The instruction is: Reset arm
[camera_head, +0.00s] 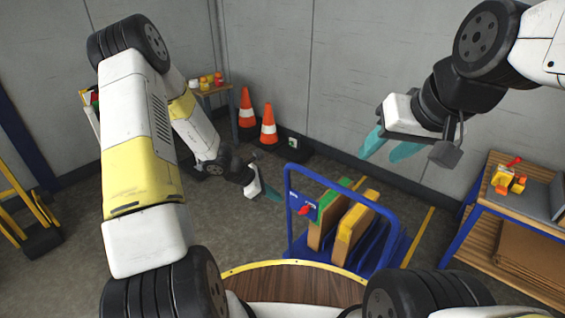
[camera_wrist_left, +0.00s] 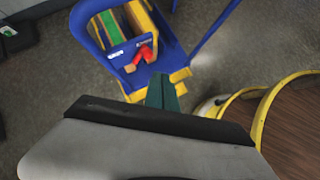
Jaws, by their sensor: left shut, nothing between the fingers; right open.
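My left gripper (camera_head: 271,192) hangs low, left of a blue cart, with its teal fingers shut and empty. In the left wrist view the shut fingers (camera_wrist_left: 162,92) show in front of the cart's near side, apart from anything as far as I can see. My right gripper (camera_head: 390,148) is raised at the upper right, open and empty, its two teal fingers apart.
The blue cart (camera_head: 381,213) carries yellow and green-edged boards and a red handle (camera_head: 305,209). Orange cones (camera_head: 268,127) stand by the wall. A workbench (camera_head: 520,206) is at the right, a yellow frame (camera_head: 18,205) at the left. Grey floor lies between.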

